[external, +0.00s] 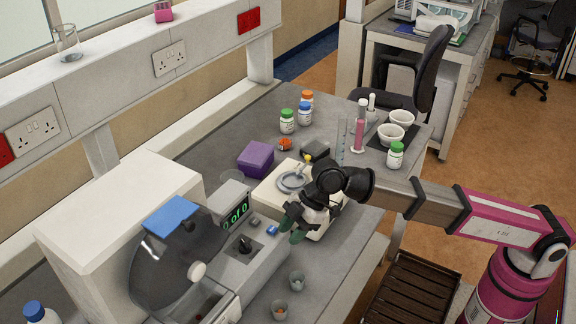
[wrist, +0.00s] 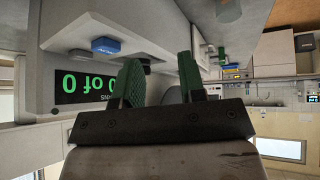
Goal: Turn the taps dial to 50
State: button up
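The taps dial (external: 245,244) is a black knob on the sloped panel of a grey machine. In the wrist view a dark knob (wrist: 144,62) that appears to be the dial shows just beyond the left finger, partly hidden. The fingers also show in the wrist view (wrist: 160,82). The dial's mark is too small to read.
A blue button (external: 271,230) sits beside the dial. A round dark drum (external: 175,262) stands left of the panel. A balance with a round pan (external: 292,182) is behind my gripper. A purple box (external: 255,159) and several bottles are farther back.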

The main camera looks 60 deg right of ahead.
jog(key=w+d+r+n+g+h, duration=0.1)
jog(key=d+r, duration=0.2)
jog(key=d, duration=0.7)
jog(key=d+r+g+h, duration=0.1)
jog(key=d+r, duration=0.3)
jog(key=d, duration=0.7)
jog(key=x, duration=1.1)
jog(key=shift+s+f, duration=0.1)
grip_shut()
